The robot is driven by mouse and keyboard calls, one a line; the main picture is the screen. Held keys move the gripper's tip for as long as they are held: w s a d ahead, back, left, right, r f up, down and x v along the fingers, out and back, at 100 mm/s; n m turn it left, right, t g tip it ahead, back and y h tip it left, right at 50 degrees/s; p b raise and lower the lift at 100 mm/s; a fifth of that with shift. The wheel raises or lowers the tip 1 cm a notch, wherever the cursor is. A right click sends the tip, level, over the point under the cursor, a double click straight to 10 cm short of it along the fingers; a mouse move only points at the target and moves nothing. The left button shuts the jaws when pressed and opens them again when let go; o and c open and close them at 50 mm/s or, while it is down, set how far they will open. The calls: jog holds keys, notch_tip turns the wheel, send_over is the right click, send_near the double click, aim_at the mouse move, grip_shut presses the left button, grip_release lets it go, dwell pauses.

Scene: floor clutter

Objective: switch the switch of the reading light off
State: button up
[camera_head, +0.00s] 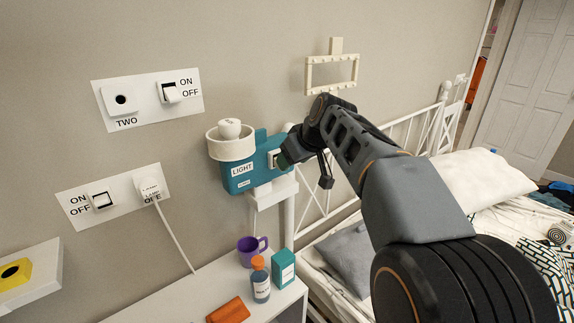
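The reading light is a teal box (238,178) labelled LIGHT, mounted by the wall with a round white shade (229,145) on top. Its pale switch (273,159) is on the right part of the front, partly hidden by my gripper. My gripper (304,168) is at the right end of the box, close to the switch. I cannot tell whether it touches the switch. The finger gap is not clear from this angle, and I see nothing held. The switch's on or off position cannot be read.
An upper wall plate (148,99) and a lower one (113,196) carry other switches and sockets. A white shelf (190,297) below holds a purple mug (251,251), a blue bottle (261,280), a teal box (283,267) and an orange item (228,311). A bed is right.

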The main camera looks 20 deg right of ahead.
jog(key=v, duration=0.9)
jog(key=shift+r, duration=0.15)
jog(key=shift+s, duration=0.1)
jog(key=s+f+m+g+h+p, duration=0.25)
jog(key=f+m, duration=0.25)
jog(key=f, duration=0.5)
jog(key=s+a+f+p, duration=0.2)
jog(key=s+f, duration=0.2)
jog(key=s, duration=0.2)
jog(key=s+a+f+g+p, duration=0.1)
jog(key=s+a+f+p, duration=0.1)
jog(key=s+f, duration=0.2)
jog(key=s, duration=0.3)
jog(key=shift+s+a+f+n+p, duration=0.2)
jog(key=shift+s+f+n+p, duration=0.1)
jog(key=shift+n, duration=0.1)
jog(key=shift+r+h, duration=0.1)
jog(key=shift+h, duration=0.15)
